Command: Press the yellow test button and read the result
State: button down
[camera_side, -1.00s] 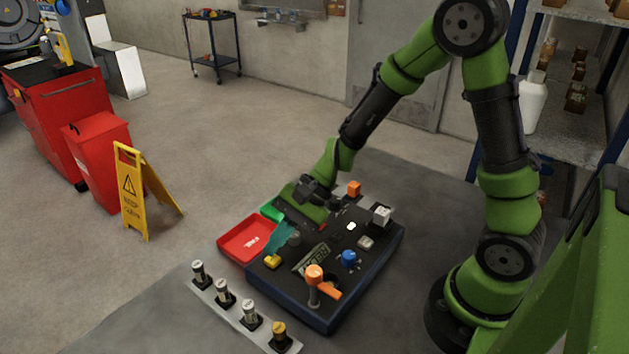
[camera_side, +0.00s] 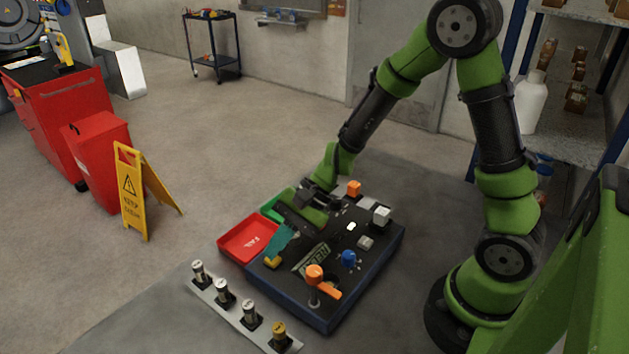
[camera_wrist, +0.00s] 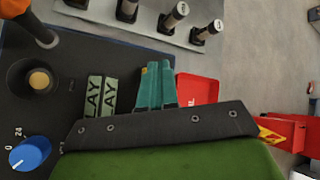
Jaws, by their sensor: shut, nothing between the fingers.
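The yellow test button (camera_side: 272,262) is at the left front corner of the dark panel box (camera_side: 345,300) in the side view, partly covered by my fingertips. My gripper (camera_side: 276,252) is shut and empty, its teal fingers pointing down onto or just above the button; I cannot tell whether they touch. Any result is not readable.
A red tray marked FAIL (camera_side: 232,240) and a green tray (camera_side: 270,208) adjoin the panel's left side. An orange lever (camera_side: 316,273), blue knob (camera_side: 348,259) and other controls stand on the panel. A strip with several cylinders (camera_side: 235,322) lies in front.

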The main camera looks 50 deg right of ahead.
aim_at(278, 257)
jog(key=shift+f, duration=0.45)
dwell(0.6)
jog(key=shift+r, duration=0.9)
jog(key=shift+r, duration=2.5)
